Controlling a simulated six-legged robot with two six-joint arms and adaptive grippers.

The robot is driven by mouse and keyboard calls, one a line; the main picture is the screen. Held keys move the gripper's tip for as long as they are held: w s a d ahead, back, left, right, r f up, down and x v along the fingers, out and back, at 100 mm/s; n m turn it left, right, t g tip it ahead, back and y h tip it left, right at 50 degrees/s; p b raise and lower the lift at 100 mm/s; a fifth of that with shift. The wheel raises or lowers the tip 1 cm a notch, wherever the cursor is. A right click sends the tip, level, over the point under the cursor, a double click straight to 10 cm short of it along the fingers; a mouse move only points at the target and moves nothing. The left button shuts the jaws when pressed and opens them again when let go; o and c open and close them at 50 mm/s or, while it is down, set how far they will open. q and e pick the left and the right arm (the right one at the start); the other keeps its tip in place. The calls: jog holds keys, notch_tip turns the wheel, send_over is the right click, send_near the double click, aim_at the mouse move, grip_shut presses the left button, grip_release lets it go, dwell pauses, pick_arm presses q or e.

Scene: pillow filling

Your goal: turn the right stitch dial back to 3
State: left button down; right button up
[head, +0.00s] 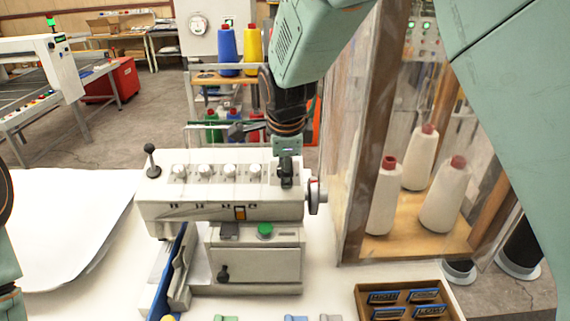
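A cream sewing machine (160,205) stands on the white table. A row of white dials runs along its upper panel, and the rightmost one that shows clearly is the dial (255,171). The numbers on the dials are too small to read. My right gripper (286,180) points down at the right end of this panel, just right of that dial. Its dark fingers look close together, and they hide the panel behind them. I cannot tell whether they touch or hold anything. My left gripper is out of view; only parts of my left arm show at the left edge.
A handwheel (313,195) sticks out at the machine's right end, and a black-knobbed lever (151,160) stands at its left. A clear-sided cabinet with white thread cones (445,197) stands close on the right. A cardboard box of labels (362,297) lies in front.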

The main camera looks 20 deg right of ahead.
jog(key=shift+s+a+f+n+p, duration=0.15)
jog(key=shift+n+p, duration=0.45)
jog(key=shift+n, duration=0.4)
jog(key=shift+s+f+n+p, duration=0.15)
jog(key=shift+n+p, duration=0.45)
jog(key=shift+n, duration=0.4)
jog(key=shift+c, duration=1.1)
jog(key=shift+w+n, duration=0.1)
jog(key=shift+n, duration=0.6)
jog(key=shift+c, duration=0.4)
jog(key=o, duration=0.6)
jog(key=shift+f, duration=0.1)
jog(key=shift+c, duration=0.2)
jog(key=o, duration=0.4)
jog(key=shift+w+f, duration=0.2)
jog(key=shift+w, duration=0.25)
jog(key=o, duration=0.3)
jog(key=shift+w+d, duration=0.1)
jog(key=shift+d, duration=0.15)
jog(key=o, duration=0.3)
jog(key=shift+r, duration=0.3)
jog(key=shift+a, duration=0.15)
